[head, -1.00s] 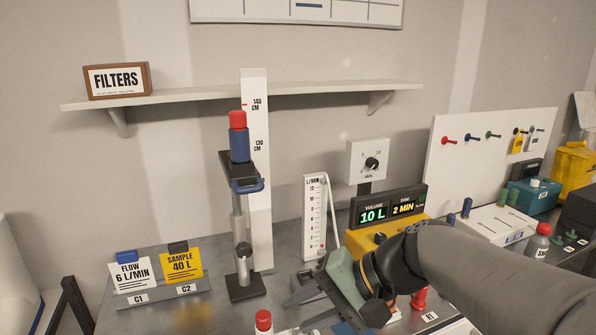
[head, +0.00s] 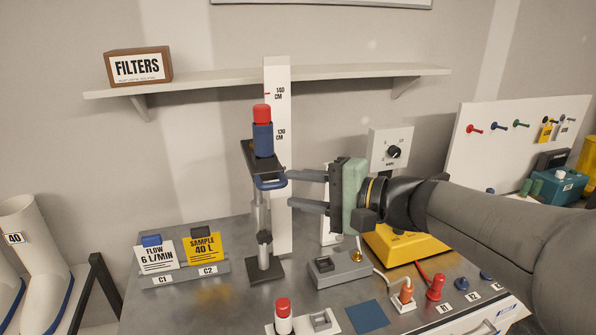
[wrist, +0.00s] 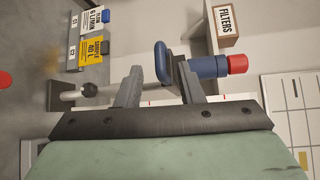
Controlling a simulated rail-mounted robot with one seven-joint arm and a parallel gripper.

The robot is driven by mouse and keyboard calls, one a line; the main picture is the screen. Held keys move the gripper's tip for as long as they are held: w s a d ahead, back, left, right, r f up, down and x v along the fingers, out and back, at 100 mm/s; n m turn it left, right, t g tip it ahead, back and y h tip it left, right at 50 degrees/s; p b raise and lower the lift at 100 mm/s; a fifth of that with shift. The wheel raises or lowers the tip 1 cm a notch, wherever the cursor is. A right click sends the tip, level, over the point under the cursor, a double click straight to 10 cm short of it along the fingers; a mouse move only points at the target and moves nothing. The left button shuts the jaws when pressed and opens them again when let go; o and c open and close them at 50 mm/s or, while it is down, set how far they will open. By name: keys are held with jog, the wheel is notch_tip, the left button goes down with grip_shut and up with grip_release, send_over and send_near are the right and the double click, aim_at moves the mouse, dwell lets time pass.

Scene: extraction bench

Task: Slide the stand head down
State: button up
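The stand has a dark base (head: 266,270), a grey pole (head: 259,215) and a black stand head (head: 258,153) with a blue loop handle (head: 270,182). A blue cylinder with a red cap (head: 263,135) stands upright on the head. The head sits below the 130 cm label of the white scale (head: 278,75), which has a red mark near 140 cm. My gripper (head: 290,189) is open at the right of the handle. In the wrist view, the handle (wrist: 162,60) lies between the two finger lines, near the tips; contact cannot be told.
A shelf (head: 200,85) with the FILTERS box (head: 138,66) runs behind the stand. Flow and sample cards (head: 202,246) stand at its left. A grey box (head: 340,269), a yellow device (head: 400,243) and a red-capped bottle (head: 283,315) are on the bench.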

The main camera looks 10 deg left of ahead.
aim_at(278, 187)
jog(key=p+x, duration=0.1)
jog(key=x, duration=0.4)
jog(key=shift+w+a, duration=0.15)
jog(key=shift+a, duration=0.2)
jog(key=shift+f, duration=0.1)
grip_shut()
